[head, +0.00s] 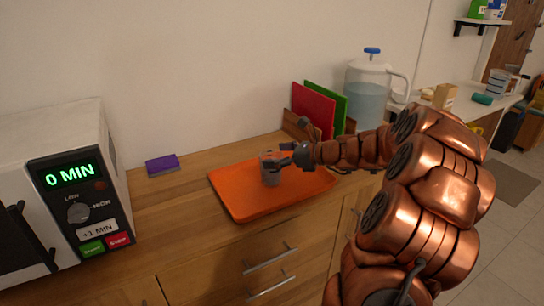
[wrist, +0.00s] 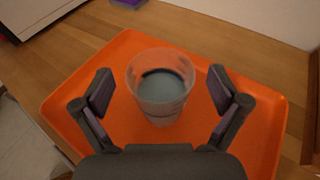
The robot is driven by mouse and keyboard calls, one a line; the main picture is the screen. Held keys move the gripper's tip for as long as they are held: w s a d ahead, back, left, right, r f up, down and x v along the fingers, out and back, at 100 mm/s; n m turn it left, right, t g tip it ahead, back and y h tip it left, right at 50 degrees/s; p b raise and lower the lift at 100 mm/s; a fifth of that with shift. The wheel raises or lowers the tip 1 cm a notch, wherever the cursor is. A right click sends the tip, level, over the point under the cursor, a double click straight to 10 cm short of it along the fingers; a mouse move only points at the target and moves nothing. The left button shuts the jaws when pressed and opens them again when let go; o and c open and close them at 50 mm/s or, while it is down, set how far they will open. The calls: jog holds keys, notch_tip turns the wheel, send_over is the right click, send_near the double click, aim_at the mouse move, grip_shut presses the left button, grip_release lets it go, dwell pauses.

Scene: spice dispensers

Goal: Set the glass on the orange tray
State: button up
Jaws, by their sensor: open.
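The glass (wrist: 162,92) is a clear tumbler with a greyish inside, standing upright on the orange tray (wrist: 252,105). In the head view the glass (head: 270,168) is near the middle of the orange tray (head: 240,203), partly covered by my gripper (head: 285,160). In the wrist view my gripper (wrist: 160,90) is open, with one finger on each side of the glass. Gaps show between both fingers and the glass.
A microwave (head: 60,180) stands at the left, with a purple block (head: 161,164) behind the tray's left side. Red (head: 313,108) and green boards and a water jug (head: 368,90) stand behind on the right. Bare wooden counter (head: 165,205) lies left of the tray.

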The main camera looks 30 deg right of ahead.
jog(key=v, duration=1)
jog(key=shift+s+d, duration=0.2)
jog(key=shift+s, duration=0.1)
jog(key=shift+r, duration=0.1)
jog(key=s+a+f+n+g+y, duration=0.1)
jog(key=s+a+f+n+g, duration=0.15)
jog(key=a+n, duration=0.45)
jog(key=s+a+f+n+g, duration=0.15)
jog(key=a+g, duration=0.25)
jog(key=a, duration=0.7)
jog(key=s+a+f+n+g+y, duration=0.1)
jog(key=s+a+n+g, duration=0.3)
jog(key=a, duration=0.6)
jog(key=s+a+f+n+g+h, duration=0.4)
jog(key=s+a+n, duration=0.2)
jog(key=s+n, duration=0.45)
jog(key=s+d+f+n+h, duration=0.1)
jog(key=s+d+n+h, duration=0.3)
jog(key=s+n, duration=0.3)
jog(key=shift+s+d+f+g+h, duration=0.15)
jog(key=shift+s+f+g+h, duration=0.3)
jog(key=shift+s, duration=1.2)
jog(key=shift+r, duration=0.1)
